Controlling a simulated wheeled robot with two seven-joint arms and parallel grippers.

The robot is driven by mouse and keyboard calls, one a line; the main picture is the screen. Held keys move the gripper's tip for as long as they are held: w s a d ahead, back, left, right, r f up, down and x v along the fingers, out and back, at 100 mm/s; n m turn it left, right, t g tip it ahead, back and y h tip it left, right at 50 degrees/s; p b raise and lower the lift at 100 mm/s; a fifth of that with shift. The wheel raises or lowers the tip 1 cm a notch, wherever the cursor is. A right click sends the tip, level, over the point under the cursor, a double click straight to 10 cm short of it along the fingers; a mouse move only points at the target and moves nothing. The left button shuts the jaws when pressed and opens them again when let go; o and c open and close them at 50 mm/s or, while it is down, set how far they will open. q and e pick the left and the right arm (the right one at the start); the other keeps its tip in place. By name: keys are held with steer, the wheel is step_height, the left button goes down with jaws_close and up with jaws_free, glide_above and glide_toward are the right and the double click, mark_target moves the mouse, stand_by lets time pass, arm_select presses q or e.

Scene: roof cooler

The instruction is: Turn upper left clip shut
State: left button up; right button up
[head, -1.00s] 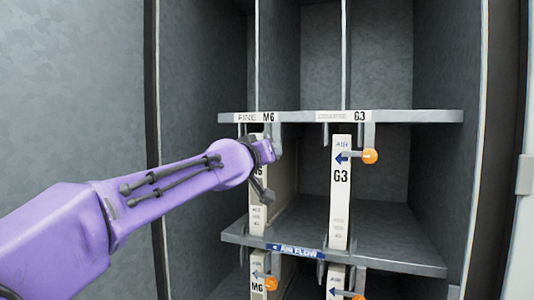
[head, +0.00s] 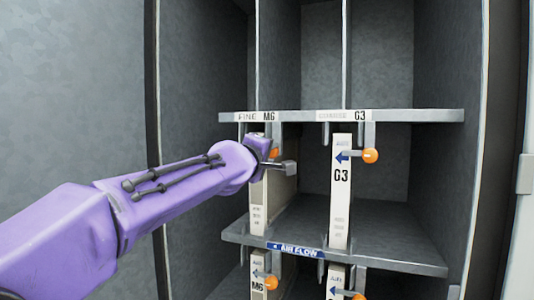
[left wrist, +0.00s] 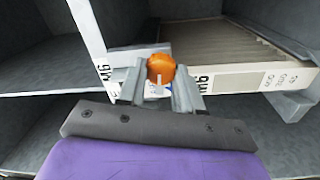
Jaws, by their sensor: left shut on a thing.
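The upper left clip has an orange knob (head: 274,153) in front of the upper left M6 filter (head: 259,205), just under the shelf edge. My left gripper (head: 280,162) is at this clip, its fingers shut on the knob. In the left wrist view the orange knob (left wrist: 161,68) sits between the two grey fingers (left wrist: 160,85). The filter stands upright in its slot. My gripper hides most of the clip's arm and the filter's upper front. My right gripper is not in view.
The upper right clip (head: 370,156) has its orange knob to the right of the G3 filter (head: 341,195). Two lower clips (head: 271,283) show at the bottom. Shelf edges (head: 420,116) run above and below. Free room lies right of the G3 filter.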

arm_select(q)
steer(key=shift+r+n, duration=0.1)
steer(key=shift+n, duration=0.7)
steer(key=o, duration=1)
steer(key=shift+o, duration=0.2)
steer(key=shift+w+d, duration=0.15)
